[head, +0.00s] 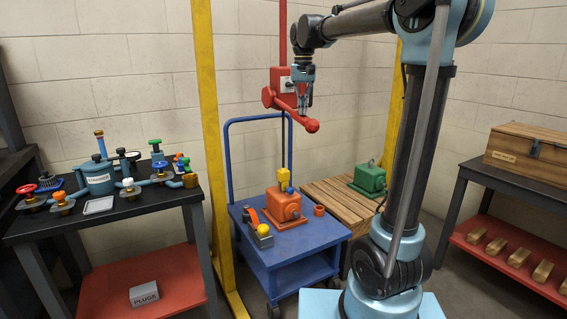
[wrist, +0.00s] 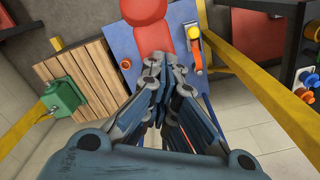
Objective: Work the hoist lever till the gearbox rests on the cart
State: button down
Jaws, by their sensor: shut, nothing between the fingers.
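The red hoist lever (head: 296,112) slopes down to the right from the red hoist box (head: 285,80) and ends in a round knob. My gripper (head: 303,112) is shut and empty, pointing down at the lever. In the wrist view its fingertips (wrist: 167,62) overlap the red lever (wrist: 150,28); I cannot tell whether they touch it. The orange gearbox (head: 284,206) hangs under a yellow hook (head: 284,177) and appears at the level of the blue cart's top (head: 309,235). Whether a small gap remains is unclear. In the wrist view the gearbox is mostly hidden.
A green motor (head: 370,178) sits on a wooden pallet (head: 330,198) right of the cart. A yellow post (head: 209,130) stands left of the cart. An orange-and-grey tool (head: 258,230) and an orange cup (head: 319,210) are on the cart. A cluttered black bench (head: 130,208) stands left.

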notch_tip(320, 180, up, 12)
jog(key=shift+w+a+r, duration=0.25)
jog(key=shift+w, duration=0.05)
dwell(0.5)
dwell(0.4)
notch_tip(320, 180, up, 7)
dwell(0.7)
